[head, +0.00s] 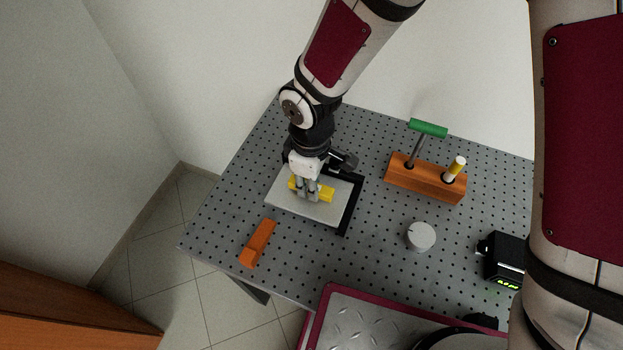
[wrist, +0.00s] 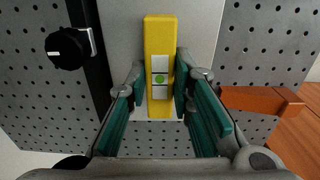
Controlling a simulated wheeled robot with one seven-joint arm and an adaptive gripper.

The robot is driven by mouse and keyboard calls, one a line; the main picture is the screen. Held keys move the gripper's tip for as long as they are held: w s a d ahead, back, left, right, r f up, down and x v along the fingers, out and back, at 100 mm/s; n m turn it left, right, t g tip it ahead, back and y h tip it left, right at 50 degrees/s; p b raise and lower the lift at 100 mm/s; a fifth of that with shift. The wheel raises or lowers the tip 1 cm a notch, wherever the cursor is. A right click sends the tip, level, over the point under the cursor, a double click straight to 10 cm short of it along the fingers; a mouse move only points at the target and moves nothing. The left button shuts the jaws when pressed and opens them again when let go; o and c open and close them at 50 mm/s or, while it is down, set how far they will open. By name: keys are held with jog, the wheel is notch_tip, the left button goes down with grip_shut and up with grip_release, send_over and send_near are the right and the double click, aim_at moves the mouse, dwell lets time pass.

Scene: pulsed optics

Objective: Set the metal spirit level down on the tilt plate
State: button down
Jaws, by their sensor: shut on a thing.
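The spirit level is a yellow bar (head: 325,193) with white panels and a green vial spot; it also shows in the wrist view (wrist: 159,35). My gripper (head: 311,194) is shut on the level's middle, with one finger on each long side in the wrist view (wrist: 161,88). The tilt plate (head: 285,203) is a light grey plate with a black frame along its right side. The level lies flat above or on this plate, within its outline. I cannot tell whether its underside touches. The plate also shows in the wrist view (wrist: 120,40).
A black knob (wrist: 66,48) sits beside the plate's frame. An orange block (head: 258,243) lies on the perforated table (head: 225,205) to the left. An orange holder (head: 425,182) with a green-handled tool, a white round piece (head: 421,236) and a black device (head: 503,262) stand to the right.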

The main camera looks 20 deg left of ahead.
jog(key=shift+f, duration=0.2)
dwell(0.5)
jog(key=c, duration=1.3)
grip_release()
notch_tip(320, 180, up, 12)
jog(key=shift+f, duration=0.1)
